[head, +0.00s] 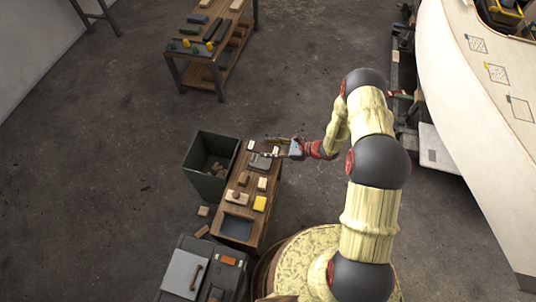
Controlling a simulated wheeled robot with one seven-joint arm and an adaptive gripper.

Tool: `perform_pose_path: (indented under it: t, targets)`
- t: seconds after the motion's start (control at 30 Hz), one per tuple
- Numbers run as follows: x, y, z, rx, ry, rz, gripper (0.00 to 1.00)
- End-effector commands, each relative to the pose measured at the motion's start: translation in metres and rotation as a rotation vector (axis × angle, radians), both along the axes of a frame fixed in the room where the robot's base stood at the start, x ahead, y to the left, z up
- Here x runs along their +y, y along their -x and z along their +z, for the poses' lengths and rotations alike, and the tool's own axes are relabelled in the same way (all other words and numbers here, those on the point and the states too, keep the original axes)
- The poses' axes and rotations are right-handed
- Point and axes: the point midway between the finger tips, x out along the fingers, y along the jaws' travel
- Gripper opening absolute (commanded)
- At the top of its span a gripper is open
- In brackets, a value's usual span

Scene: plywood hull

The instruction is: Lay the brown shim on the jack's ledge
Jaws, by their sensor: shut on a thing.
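My gripper (273,148) reaches left from my arm, over the far end of a narrow wooden bench (262,219). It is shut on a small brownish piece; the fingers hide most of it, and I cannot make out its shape. A grey plate-like thing (261,161) lies just below my gripper in the picture. I cannot pick out the jack or its ledge with certainty.
A dark green bin (213,147) with wooden offcuts stands left of the bench. The pale hull (465,110) fills the right side. Open concrete floor (310,60) lies beyond.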

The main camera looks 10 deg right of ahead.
Motion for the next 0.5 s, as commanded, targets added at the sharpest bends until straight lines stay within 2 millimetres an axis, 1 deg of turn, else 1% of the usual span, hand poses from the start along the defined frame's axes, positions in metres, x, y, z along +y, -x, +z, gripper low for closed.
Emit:
perform_pose_path:
  t: [0.03,0.1,0.2,0.5]
  targets:
    - [0.004,0.007,-0.011,0.006,-0.001,0.001,0.15]
    - [0.004,0.006,-0.025,0.003,0.0,0.0,0.15]
    - [0.004,0.006,-0.039,0.003,0.0,0.0,0.15]
    - [0.004,0.005,-0.038,0.001,0.0,0.0,0.15]
